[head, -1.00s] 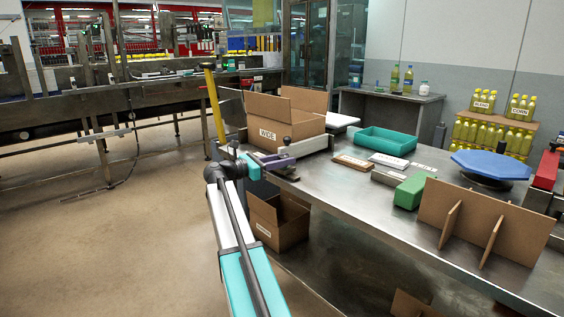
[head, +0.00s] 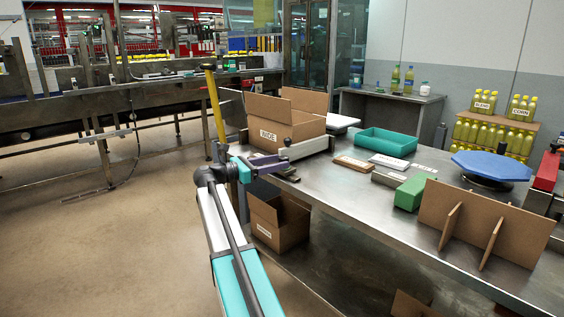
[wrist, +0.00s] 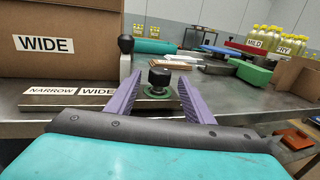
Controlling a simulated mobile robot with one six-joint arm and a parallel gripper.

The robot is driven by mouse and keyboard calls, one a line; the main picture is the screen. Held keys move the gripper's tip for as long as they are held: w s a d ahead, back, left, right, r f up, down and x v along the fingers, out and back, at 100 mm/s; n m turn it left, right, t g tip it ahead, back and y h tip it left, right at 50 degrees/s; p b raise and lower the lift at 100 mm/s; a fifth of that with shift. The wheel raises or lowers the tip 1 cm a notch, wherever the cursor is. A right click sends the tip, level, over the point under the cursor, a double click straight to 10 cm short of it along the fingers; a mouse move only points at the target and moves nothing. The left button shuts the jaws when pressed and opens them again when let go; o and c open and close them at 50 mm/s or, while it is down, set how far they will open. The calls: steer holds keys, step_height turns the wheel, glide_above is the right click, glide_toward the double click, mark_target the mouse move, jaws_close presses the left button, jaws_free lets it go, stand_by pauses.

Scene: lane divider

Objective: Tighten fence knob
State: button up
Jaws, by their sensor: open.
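My gripper (head: 272,166) is at the near left corner of the steel table, in front of the wide box. In the wrist view its two purple fingers (wrist: 151,98) are open. A black knob (wrist: 159,76) on a green round base stands between the fingertips, with a gap on each side. I cannot tell how deep it sits between them. A second, black-topped handle (wrist: 126,44) on a pale post stands behind it to the left, beside the box; it also shows in the head view (head: 288,142). A plate labelled NARROW and WIDE (wrist: 70,99) lies left of the knob.
The open cardboard box marked WIDE (head: 284,115) stands behind my gripper, against a pale fence bar (head: 308,148). A teal tray (head: 386,143), a green block (head: 411,192), a blue turntable (head: 491,166) and cardboard dividers (head: 478,222) lie further right. A yellow post (head: 214,105) stands to the left.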

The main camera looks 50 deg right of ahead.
steer(key=v, duration=1)
steer(key=shift+p, duration=0.35)
steer(key=shift+w+a+r, duration=0.1)
